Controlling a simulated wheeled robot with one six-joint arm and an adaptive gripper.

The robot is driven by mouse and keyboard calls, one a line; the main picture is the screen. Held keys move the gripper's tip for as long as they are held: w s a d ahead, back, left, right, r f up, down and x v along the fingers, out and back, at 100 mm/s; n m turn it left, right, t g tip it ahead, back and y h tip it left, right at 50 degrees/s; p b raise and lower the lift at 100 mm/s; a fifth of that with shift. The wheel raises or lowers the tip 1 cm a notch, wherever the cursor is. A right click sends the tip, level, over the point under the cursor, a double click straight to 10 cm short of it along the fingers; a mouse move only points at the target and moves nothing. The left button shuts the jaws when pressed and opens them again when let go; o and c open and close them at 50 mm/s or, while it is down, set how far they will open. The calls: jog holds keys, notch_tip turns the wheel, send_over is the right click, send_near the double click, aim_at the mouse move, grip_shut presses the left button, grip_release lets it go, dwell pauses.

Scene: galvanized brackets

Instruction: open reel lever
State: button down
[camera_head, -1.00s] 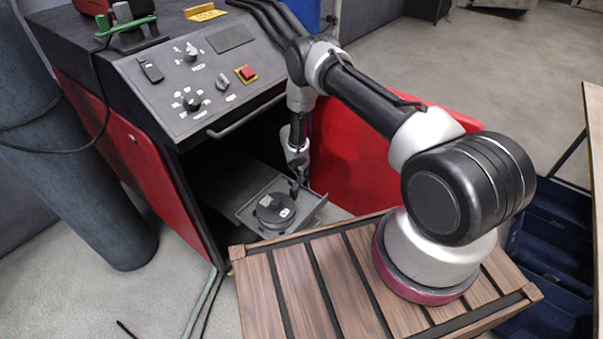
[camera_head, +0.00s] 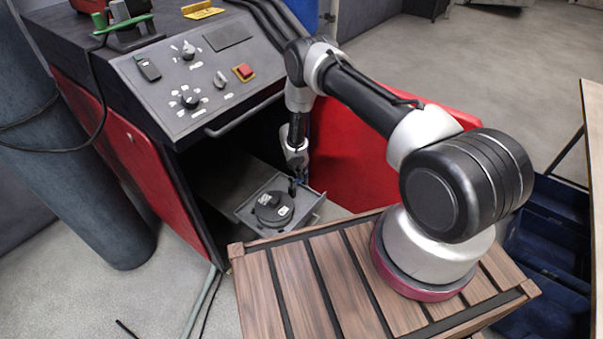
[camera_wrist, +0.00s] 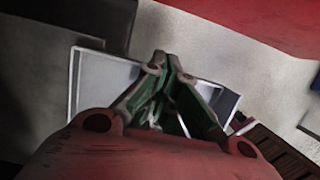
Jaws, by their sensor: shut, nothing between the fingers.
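A round black reel (camera_head: 273,207) with pale marks on top lies on a grey metal tray (camera_head: 246,213) at the open front of the red and black machine. I cannot make out its lever clearly. My gripper (camera_head: 293,188) is shut and empty at the reel's upper right edge, above the tray; I cannot tell whether it touches anything. In the wrist view my gripper (camera_wrist: 168,65) shows its fingertips close together. The tray (camera_wrist: 92,82) lies behind the fingers there. The reel is not visible in that view, perhaps hidden by the gripper.
The machine's control panel (camera_head: 205,75) and front handle bar (camera_head: 243,116) are above the opening. A red door panel (camera_head: 352,160) stands open right of my gripper. A slatted wooden platform (camera_head: 290,280) lies in front. Blue crates (camera_head: 550,235) stand at the right.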

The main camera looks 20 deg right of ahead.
aim_at(297, 182)
jog(key=v, duration=1.1)
jog(key=shift+r, duration=0.4)
